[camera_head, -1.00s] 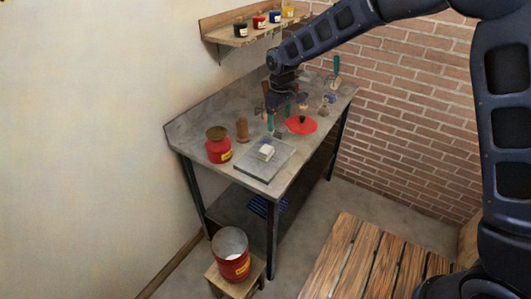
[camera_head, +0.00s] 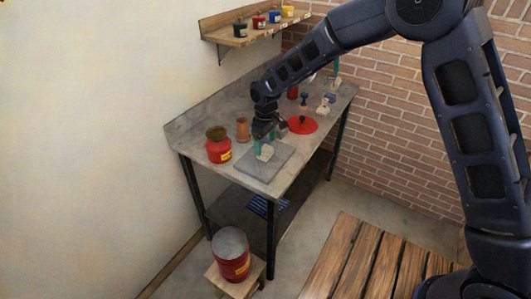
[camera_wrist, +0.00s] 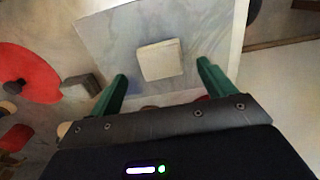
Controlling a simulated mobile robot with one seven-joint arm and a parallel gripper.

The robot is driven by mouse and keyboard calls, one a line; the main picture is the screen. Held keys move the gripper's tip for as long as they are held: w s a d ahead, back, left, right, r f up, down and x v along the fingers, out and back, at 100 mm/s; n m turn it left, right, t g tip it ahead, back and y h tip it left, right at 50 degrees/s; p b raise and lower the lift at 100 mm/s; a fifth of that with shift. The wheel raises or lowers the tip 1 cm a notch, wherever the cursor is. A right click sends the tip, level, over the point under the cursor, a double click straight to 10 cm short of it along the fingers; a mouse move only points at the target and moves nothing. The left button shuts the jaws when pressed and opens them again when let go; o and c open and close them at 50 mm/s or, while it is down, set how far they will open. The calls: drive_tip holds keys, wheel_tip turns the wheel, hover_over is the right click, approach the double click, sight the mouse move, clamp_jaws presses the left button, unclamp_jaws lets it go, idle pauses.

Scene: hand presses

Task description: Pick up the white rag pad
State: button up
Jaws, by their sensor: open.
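The white rag pad (camera_wrist: 161,60) is a small pale block lying on a grey slab (camera_wrist: 110,38) in the wrist view. In the head view the pad (camera_head: 265,152) shows on the slab (camera_head: 281,160) near the table's front corner, partly covered by my gripper. My gripper (camera_head: 264,147) is over the pad. In the wrist view its two green fingers (camera_wrist: 163,75) are apart with nothing between them, and the pad appears just beyond the tips, between their lines. I cannot tell the exact height left above the pad.
A red disc with a dark knob (camera_head: 302,125) lies right of the slab. A red can (camera_head: 218,146) and a brown cylinder (camera_head: 243,130) stand to the left. A small grey block (camera_wrist: 80,87) sits beside the slab. The shelf (camera_head: 255,33) holds several small pots.

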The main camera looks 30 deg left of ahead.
sight(265, 148)
drive_tip(key=shift+f, duration=2)
drive_tip(key=c, duration=1.1)
drive_tip(key=shift+r, duration=0.15)
drive_tip(key=shift+c, duration=0.2)
wheel_tip(265, 148, up, 20)
